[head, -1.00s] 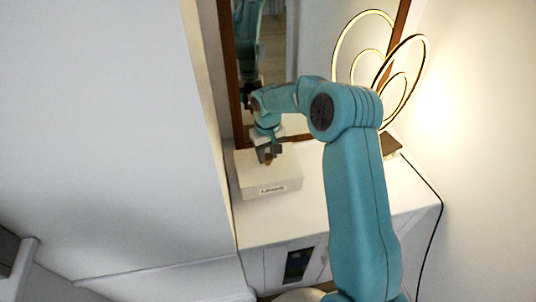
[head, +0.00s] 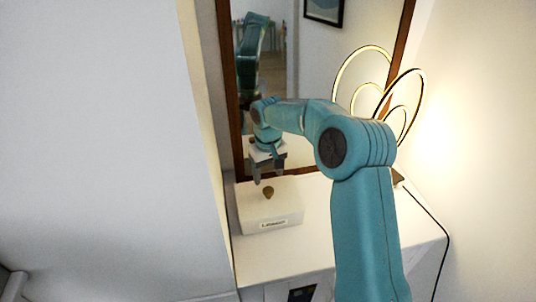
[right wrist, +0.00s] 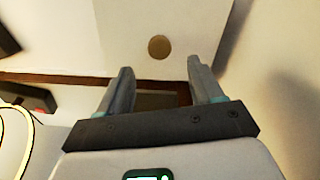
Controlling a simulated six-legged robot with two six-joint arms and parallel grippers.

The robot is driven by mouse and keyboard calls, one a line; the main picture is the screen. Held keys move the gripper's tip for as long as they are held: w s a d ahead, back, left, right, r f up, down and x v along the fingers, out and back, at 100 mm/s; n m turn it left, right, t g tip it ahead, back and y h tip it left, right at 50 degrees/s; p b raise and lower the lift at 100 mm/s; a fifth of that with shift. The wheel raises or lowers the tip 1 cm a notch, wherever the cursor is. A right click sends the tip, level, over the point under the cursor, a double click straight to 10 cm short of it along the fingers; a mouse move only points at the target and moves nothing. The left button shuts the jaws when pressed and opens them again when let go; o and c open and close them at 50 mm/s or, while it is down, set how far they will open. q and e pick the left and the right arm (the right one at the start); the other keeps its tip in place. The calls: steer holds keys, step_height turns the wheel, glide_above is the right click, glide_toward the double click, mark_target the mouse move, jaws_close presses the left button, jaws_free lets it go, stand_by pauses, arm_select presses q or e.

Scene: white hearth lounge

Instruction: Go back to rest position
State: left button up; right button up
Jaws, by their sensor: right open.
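My right gripper (head: 269,176) hangs open and empty above a white box with a dark label (head: 250,215). A small brown rounded object (head: 268,192) rests on top of the box, just below the fingertips and apart from them. In the right wrist view, the two grey fingers (right wrist: 160,68) are spread wide, and the brown object (right wrist: 159,46) shows beyond them as a round disc on the pale box top. My left gripper is in neither view.
The box stands on a white cabinet (head: 318,235) before a wood-framed mirror (head: 320,60) that reflects my arm. A lit ring lamp (head: 412,108) stands at the back right, its black cord (head: 432,215) running down. A large white surface (head: 90,130) fills the left.

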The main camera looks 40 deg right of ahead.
step_height(320, 180, up, 10)
stand_by(0.3)
steer(key=shift+s, duration=0.1)
